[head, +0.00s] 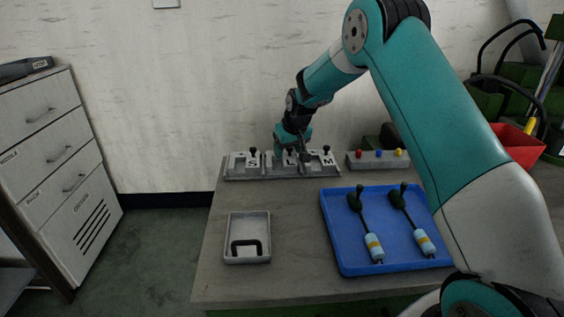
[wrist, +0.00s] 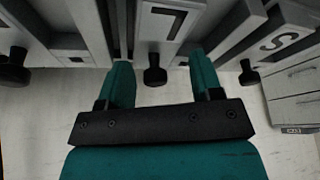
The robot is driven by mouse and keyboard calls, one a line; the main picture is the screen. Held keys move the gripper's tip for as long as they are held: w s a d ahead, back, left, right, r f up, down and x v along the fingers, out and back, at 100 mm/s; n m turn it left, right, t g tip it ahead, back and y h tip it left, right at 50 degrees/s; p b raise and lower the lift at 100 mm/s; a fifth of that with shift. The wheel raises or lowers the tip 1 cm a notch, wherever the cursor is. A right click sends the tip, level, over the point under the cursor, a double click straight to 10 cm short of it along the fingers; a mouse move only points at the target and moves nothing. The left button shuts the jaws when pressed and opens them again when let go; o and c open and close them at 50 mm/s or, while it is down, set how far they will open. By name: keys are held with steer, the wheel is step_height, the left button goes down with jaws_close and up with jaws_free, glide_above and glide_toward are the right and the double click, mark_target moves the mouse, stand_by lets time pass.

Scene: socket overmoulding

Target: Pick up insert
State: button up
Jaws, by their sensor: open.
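A grey rack (head: 265,174) at the back of the table holds blocks marked with letters, each with a black knob; I take these for the inserts. The left block (head: 243,164) reads S and the right block (head: 320,163) reads M. The middle block (wrist: 165,28) is partly hidden by my gripper (head: 293,150) in the head view; its letter looks like an upside-down L in the wrist view. My gripper's two teal fingers (wrist: 161,72) are open, one on each side of the middle block's black knob (wrist: 155,75). I cannot tell whether they touch it.
A blue tray (head: 335,232) holds two dark-handled tools with light blue ends. A grey tray (head: 235,218) with a black handle-shaped piece stands front left. A button box (head: 375,164) is right of the rack. Bare table (head: 297,215) lies between the trays.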

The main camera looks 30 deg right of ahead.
jaws_close()
stand_by(0.3)
